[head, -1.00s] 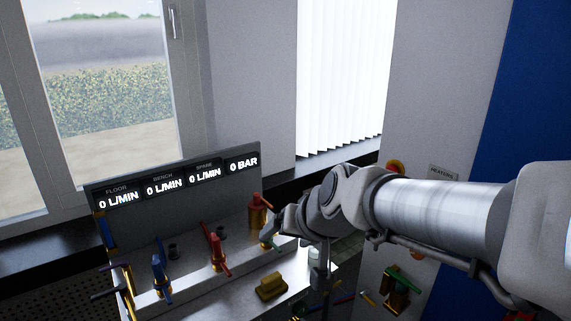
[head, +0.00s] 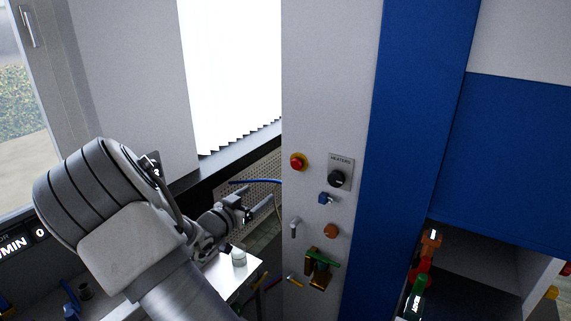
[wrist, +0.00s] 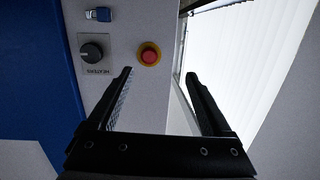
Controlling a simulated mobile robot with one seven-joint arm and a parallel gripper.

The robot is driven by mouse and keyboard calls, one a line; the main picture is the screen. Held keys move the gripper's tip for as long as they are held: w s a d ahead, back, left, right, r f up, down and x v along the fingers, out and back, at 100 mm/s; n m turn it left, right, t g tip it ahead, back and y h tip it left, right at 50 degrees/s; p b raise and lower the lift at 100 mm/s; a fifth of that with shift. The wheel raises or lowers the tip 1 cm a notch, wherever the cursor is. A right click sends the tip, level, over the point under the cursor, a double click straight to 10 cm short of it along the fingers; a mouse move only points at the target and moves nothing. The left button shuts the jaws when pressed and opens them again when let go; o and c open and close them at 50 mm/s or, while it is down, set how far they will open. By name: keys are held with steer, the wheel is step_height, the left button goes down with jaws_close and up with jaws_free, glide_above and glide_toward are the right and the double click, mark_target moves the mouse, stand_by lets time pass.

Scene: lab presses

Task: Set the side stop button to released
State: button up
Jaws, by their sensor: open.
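The side stop button (head: 297,162) is a red mushroom cap on a yellow-orange collar, high on the grey side panel of the press. It also shows in the wrist view (wrist: 149,55), above and between my two fingers. I cannot tell from its cap whether it is pressed or released. My gripper (head: 258,202) is open and empty, left of the panel and lower than the button in the head view. In the wrist view my gripper (wrist: 159,80) has its fingers wide apart, and the button is apart from both.
The heaters knob (head: 337,179) is right of the button. Below are a blue key switch (head: 326,198), an orange button (head: 331,231), a small grey lever (head: 294,227) and a green-handled valve (head: 322,260). The window blinds (head: 225,75) and sill lie left. A bench stands lower left.

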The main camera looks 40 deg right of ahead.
steer(key=h, duration=0.2)
steer(key=p, duration=0.3)
glide_toward(295, 165)
steer(key=shift+m+g, duration=0.3)
steer(key=shift+g, duration=0.1)
steer(key=x, duration=0.8)
steer(key=shift+w+d+r, duration=0.1)
steer(key=shift+w, duration=0.15)
steer(key=shift+c, duration=0.3)
jaws_close()
